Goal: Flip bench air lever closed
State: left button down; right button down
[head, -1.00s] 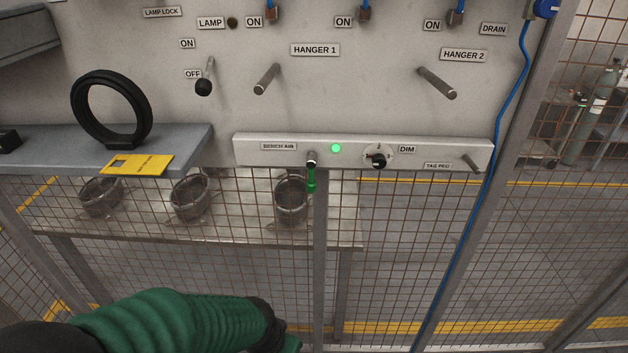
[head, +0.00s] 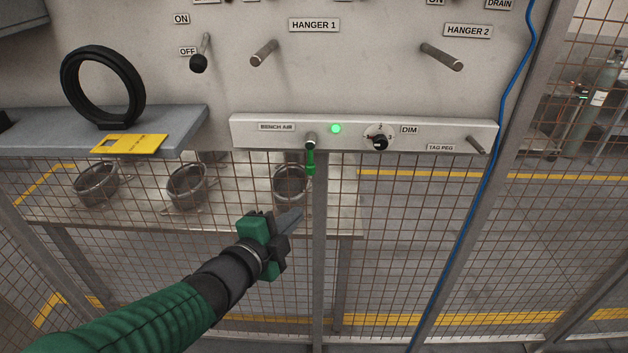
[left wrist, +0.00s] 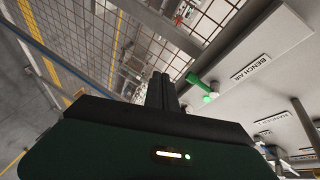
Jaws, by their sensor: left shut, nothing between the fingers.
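The bench air lever (head: 310,160) is a green handle hanging straight down from a pivot on the white strip, beside the BENCH AIR label (head: 276,127). A round green light (head: 336,128) glows to its upper right. My left gripper (head: 298,215) is shut and empty, below and slightly left of the lever, apart from it. In the left wrist view the shut fingers (left wrist: 162,92) point up, and the green lever (left wrist: 196,82) shows to their right with a gap between. My right gripper is not in view.
A DIM knob (head: 380,142) and a tag peg (head: 476,144) sit on the same strip to the right. A grey shelf (head: 180,130) with a black ring (head: 103,88) is at left. Wire mesh and a vertical post (head: 320,260) stand below. A blue hose (head: 494,150) runs at right.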

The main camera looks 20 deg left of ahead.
aim_at(313, 173)
pick_arm(q)
jog(key=s+d+r+m+t+h, duration=0.1)
jog(key=d+r+m+t+h, duration=0.1)
jog(key=r+m, duration=0.3)
jog(key=shift+s+d+r+m+h, duration=0.25)
jog(key=shift+d+r+h, duration=0.2)
jog(key=shift+h, duration=0.25)
jog(key=shift+w, duration=0.1)
jog(key=p+x, duration=0.7)
jog(key=x, duration=0.3)
jog(key=shift+a+p, duration=0.7)
jog(key=shift+a, duration=1.45)
jog(key=shift+d+f, duration=0.1)
